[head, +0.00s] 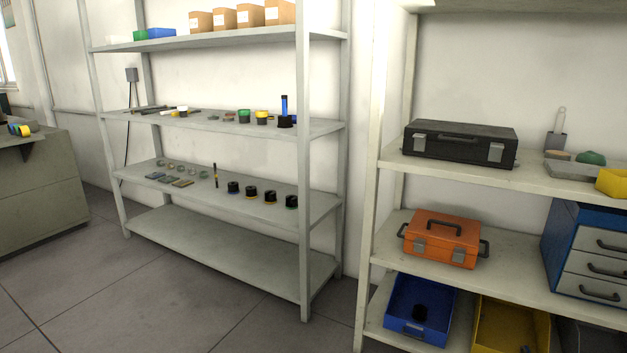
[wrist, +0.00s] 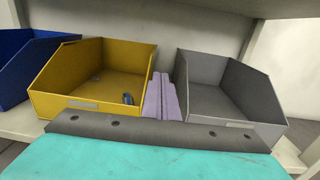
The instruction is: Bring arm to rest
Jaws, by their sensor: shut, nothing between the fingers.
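My gripper (wrist: 160,82) shows in the wrist view as two purple fingers pressed together, with nothing between them. The grey bar with holes and the teal part below are mine. The fingers point toward the gap between a yellow bin (wrist: 62,72) and a grey bin (wrist: 266,97); I cannot tell how far off they are. My arm does not show in the head view.
A blue bin (head: 388,306) holding a black piece and a yellow bin (head: 485,318) stand on the right rack's low shelf. Above are an orange toolbox (head: 439,251), a blue drawer cabinet (head: 561,236) and a black case (head: 434,142). Floor at left (head: 130,290) is clear.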

